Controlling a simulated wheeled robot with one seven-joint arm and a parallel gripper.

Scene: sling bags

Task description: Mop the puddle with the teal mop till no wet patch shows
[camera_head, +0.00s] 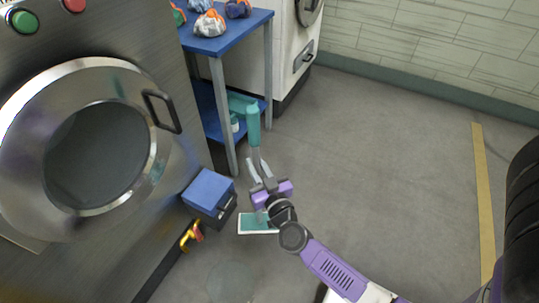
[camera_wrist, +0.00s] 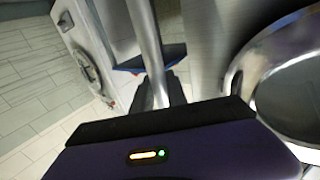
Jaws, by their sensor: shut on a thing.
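The teal mop stands nearly upright, with its teal grip (camera_head: 253,126) at the top and a flat teal and white head (camera_head: 256,224) low by the floor. My gripper (camera_head: 266,186) is shut on the mop's grey shaft, which also shows between the fingers in the wrist view (camera_wrist: 147,40). My arm hides part of the lower shaft and the head's right end. I cannot tell whether the head touches the floor. A faint, roundish wet patch, the puddle (camera_head: 230,282), shows at the bottom of the head view, nearer than the mop head and apart from it.
A steel machine with a round door (camera_head: 95,150) fills the left. A blue table (camera_head: 228,38) with bundles stands behind. Open floor (camera_head: 390,170) lies right, with a yellow stripe (camera_head: 483,190).

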